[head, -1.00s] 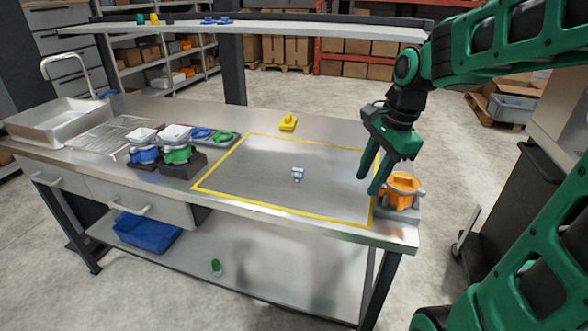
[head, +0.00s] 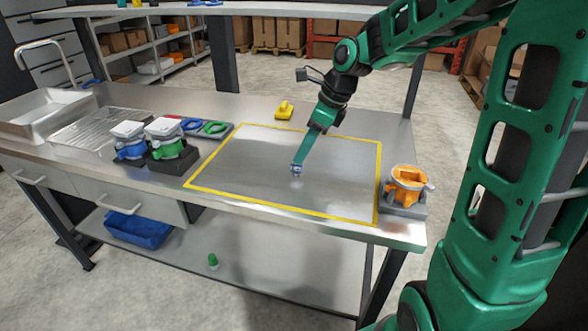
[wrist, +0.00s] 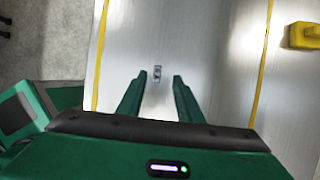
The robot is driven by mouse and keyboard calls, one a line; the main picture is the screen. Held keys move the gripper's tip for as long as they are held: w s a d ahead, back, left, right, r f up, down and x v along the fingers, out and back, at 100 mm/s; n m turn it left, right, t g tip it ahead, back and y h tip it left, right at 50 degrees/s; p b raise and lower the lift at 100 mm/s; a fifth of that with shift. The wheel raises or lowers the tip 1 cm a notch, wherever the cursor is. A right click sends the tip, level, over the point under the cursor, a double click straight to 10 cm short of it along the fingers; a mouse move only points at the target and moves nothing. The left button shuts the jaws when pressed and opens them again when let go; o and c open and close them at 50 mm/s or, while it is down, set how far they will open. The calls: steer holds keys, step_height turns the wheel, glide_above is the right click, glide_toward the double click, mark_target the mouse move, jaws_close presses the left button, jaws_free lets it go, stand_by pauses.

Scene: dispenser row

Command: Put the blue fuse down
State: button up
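No contact with the piece shows.
Blue (head: 131,148) and green (head: 168,148) white-topped dispensers stand at left. An orange dispenser (head: 407,182) stands at the bench's right end. A yellow object (head: 285,110) lies behind the outline. The outlined area around the piece is clear.

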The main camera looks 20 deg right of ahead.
mark_target(297, 169)
steer(key=shift+s+x, duration=0.15)
steer(key=shift+x, duration=1.3)
steer(key=shift+s+x, duration=0.15)
steer(key=shift+x, duration=1.3)
steer(key=shift+f, duration=0.1)
jaws_close()
